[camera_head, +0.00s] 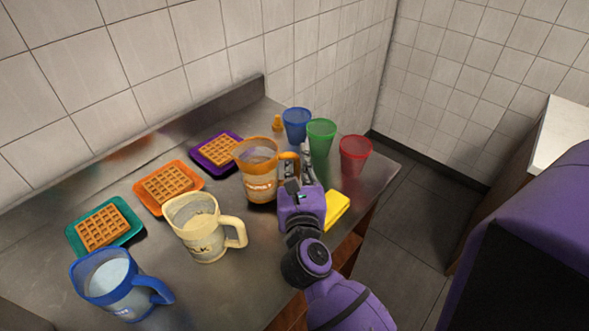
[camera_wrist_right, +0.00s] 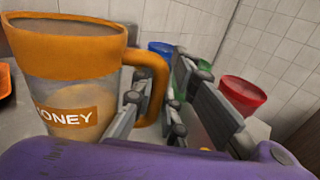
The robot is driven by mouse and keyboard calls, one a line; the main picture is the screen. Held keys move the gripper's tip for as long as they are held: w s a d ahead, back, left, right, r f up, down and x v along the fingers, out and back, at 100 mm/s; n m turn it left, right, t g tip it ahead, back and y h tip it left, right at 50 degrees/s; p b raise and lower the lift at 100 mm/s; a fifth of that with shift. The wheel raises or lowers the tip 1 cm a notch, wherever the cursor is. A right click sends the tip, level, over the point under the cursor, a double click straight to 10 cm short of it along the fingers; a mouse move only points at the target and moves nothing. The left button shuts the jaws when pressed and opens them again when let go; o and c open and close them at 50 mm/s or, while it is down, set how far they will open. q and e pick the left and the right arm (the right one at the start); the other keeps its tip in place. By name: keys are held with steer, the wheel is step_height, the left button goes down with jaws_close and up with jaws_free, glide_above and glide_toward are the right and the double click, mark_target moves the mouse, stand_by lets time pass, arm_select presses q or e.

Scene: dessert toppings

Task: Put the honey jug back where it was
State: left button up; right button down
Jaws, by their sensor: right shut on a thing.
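The honey jug (camera_head: 259,172) is clear with an orange rim, orange handle and an orange label. It looks upright, over the middle of the metal counter, right of the purple plate. In the right wrist view the jug (camera_wrist_right: 70,90) shows its "HONEY" label and a pale content. My right gripper (camera_head: 301,172) is at the right side of the jug, shut on its handle. Its fingers (camera_wrist_right: 155,103) are around the handle in the wrist view. I cannot tell whether the jug's base touches the counter. My left gripper is not in view.
A cream jug (camera_head: 200,233) and a blue jug (camera_head: 112,286) stand at front left. Waffles lie on teal (camera_head: 72,238), orange (camera_head: 139,190) and purple (camera_head: 201,159) plates. Blue (camera_head: 296,126), green (camera_head: 320,138) and red (camera_head: 355,156) cups stand behind my gripper. A yellow sponge-like block (camera_head: 336,210) lies beside it.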

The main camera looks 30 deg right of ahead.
steer(key=shift+f, duration=0.7)
steer(key=shift+f, duration=0.15)
steer(key=c, duration=1.7)
jaws_free()
steer(key=shift+c, duration=0.2)
